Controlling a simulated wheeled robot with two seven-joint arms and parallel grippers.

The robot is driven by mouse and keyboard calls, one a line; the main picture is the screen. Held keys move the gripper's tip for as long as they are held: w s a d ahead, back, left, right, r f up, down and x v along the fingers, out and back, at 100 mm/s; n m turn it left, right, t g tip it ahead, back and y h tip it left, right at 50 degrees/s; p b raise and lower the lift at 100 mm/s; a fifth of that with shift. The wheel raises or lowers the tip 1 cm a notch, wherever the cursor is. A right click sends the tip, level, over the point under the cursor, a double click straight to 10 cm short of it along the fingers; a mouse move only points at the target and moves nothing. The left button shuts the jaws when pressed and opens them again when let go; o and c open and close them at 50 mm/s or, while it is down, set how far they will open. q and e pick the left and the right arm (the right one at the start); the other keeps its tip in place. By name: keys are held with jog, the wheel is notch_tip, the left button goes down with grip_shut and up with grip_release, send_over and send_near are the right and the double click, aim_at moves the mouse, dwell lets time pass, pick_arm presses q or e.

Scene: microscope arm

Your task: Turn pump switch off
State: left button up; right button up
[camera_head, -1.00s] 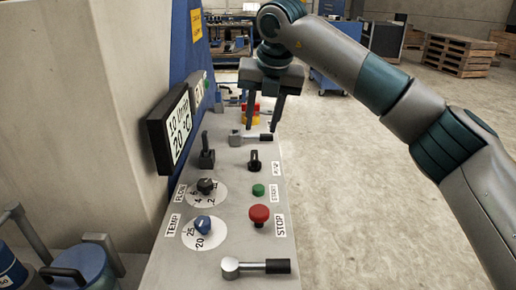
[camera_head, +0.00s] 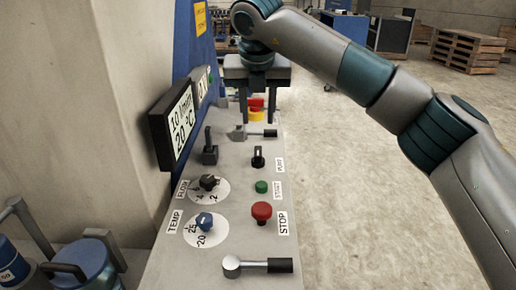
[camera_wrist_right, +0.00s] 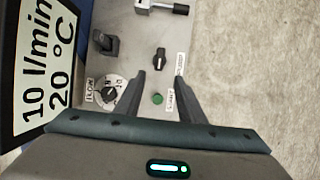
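My right gripper (camera_head: 257,116) is above the far part of the panel, pointing down. In the right wrist view its two fingers (camera_wrist_right: 160,77) are spread apart with nothing between them. The gripper does not appear to touch the switch. My left gripper is not in view.
Near the switch are a green START button (camera_head: 261,187), red STOP button (camera_head: 261,211), black lever (camera_head: 210,147), FLOW knob (camera_head: 208,182) and blue TEMP knob (camera_head: 204,221). Horizontal handles lie at the far (camera_head: 262,133) and near (camera_head: 265,265) ends. A display (camera_head: 178,125) stands left.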

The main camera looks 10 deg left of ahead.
aim_at(258, 151)
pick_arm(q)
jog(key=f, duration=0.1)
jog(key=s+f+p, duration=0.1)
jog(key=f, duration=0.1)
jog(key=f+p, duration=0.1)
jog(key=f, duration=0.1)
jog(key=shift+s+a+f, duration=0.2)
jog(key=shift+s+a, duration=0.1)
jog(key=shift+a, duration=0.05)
pick_arm(e)
jog(key=x, duration=1.4)
jog(key=shift+w+f, duration=0.2)
jog(key=shift+f, duration=0.15)
jog(key=shift+c, duration=0.6)
grip_shut()
